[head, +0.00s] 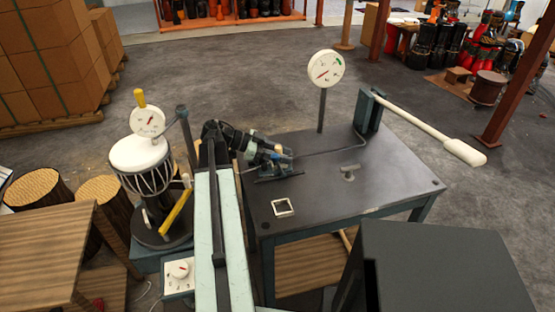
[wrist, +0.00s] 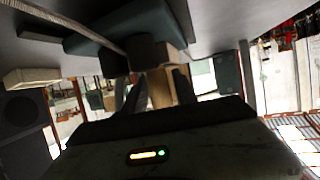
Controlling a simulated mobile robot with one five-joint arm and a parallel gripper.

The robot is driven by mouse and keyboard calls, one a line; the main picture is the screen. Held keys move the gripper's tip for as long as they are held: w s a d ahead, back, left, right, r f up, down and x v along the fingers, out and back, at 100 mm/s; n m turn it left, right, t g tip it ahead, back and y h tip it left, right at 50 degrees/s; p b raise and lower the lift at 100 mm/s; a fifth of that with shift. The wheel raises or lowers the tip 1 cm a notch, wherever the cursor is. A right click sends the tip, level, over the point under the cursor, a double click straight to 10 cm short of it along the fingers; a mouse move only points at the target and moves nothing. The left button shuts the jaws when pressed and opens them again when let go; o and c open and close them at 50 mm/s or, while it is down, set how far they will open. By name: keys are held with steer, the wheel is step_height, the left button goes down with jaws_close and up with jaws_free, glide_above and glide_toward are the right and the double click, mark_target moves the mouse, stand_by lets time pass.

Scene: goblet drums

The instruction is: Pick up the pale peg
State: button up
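The pale peg (head: 278,149) shows as a small tan end above a dark blue fixture (head: 280,168) on the dark table. In the wrist view, a pale tan block that looks like the peg (wrist: 160,88) stands between the two dark fingers of my gripper (wrist: 158,92). The fingers lie close along both its sides. I cannot tell whether they press on it. In the head view my gripper (head: 268,157) is at the fixture, and its fingertips are partly hidden. The peg's lower part is hidden.
The dark table (head: 390,180) bears a round dial on a post (head: 326,69), a long pale lever (head: 430,130), a small grey T-shaped piece (head: 349,171) and a white square frame (head: 283,207). A drum (head: 140,155) stands left of my arm. A dark box (head: 440,265) is at front right.

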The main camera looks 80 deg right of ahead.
steer(key=shift+s+d+f, duration=0.1)
steer(key=shift+s+f, duration=0.15)
steer(key=shift+s, duration=0.35)
jaws_close()
step_height(320, 180, up, 10)
steer(key=p, duration=1)
